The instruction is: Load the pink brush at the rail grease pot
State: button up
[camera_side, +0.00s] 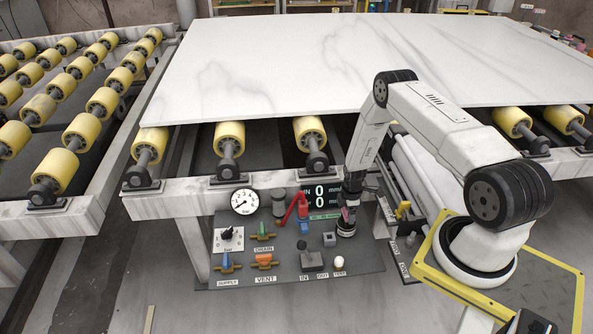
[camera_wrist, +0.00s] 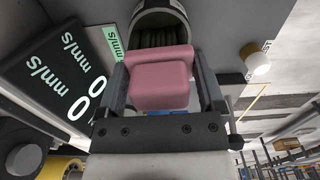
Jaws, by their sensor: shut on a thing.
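My gripper (camera_side: 350,201) points down at the back right of the dark control panel. In the wrist view my gripper (camera_wrist: 162,88) is shut on the pink brush (camera_wrist: 160,78), with one finger on each side of its pink block. Just beyond the block is a round, light-rimmed pot (camera_wrist: 186,12), with dark ribbed material showing inside its mouth. The pot (camera_side: 345,230) also shows below my gripper in the side view. The brush's lower end is hidden, so I cannot tell how deep it sits or whether it touches the pot.
The control panel (camera_side: 290,277) holds a round gauge (camera_side: 244,201), a display (camera_side: 321,195) reading 0, a red lever (camera_side: 294,208), several coloured valves and a white knob (camera_side: 339,263). A marble slab (camera_side: 300,65) lies on yellow rollers behind. Open floor is in front.

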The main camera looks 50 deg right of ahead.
jog(key=shift+r, duration=3.45)
jog(key=shift+w+r, duration=0.1)
jog(key=shift+w+a+r, duration=0.15)
jog(key=shift+r, duration=0.05)
jog(key=w+a+r+m, duration=0.3)
jog(key=a+r+m, duration=0.6)
jog(key=a+r, duration=1.6)
jog(key=shift+w+r, duration=0.15)
jog(key=shift+r, duration=0.65)
